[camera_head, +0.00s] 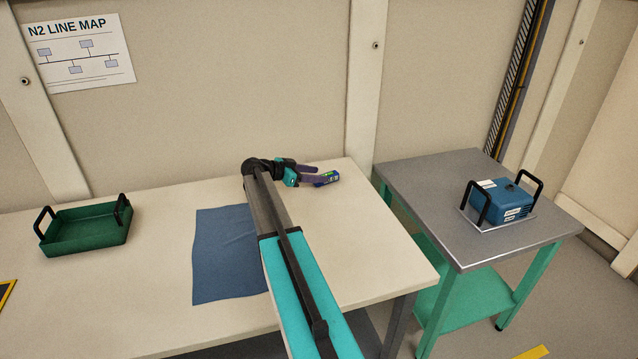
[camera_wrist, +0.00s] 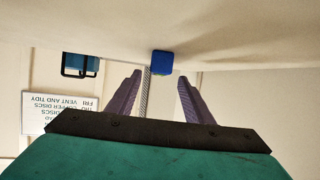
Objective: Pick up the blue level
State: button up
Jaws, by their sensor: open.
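The blue level (camera_head: 328,179) is a small block lying on the cream table near its back right part. Green-yellow shows on it in the head view. In the wrist view the level (camera_wrist: 162,62) shows as a small blue end face at the top centre, just beyond the fingertips and lined up with the gap between them. My gripper (camera_head: 314,176) is low over the table at the level's left. In the wrist view its two purple fingers (camera_wrist: 159,78) are apart with nothing held. The head view does not show clearly whether a finger touches the level.
A blue cloth (camera_head: 222,255) lies on the cream table (camera_head: 160,325). A green handled tray (camera_head: 85,230) stands at the left. A grey side table (camera_head: 420,180) at the right bears a blue case (camera_head: 505,202) between black handles. A wall stands behind.

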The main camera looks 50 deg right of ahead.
aim_at(334, 175)
jog(key=shift+p+x, duration=0.95)
jog(key=shift+x, duration=1.65)
jog(key=shift+f, duration=0.1)
grip_shut()
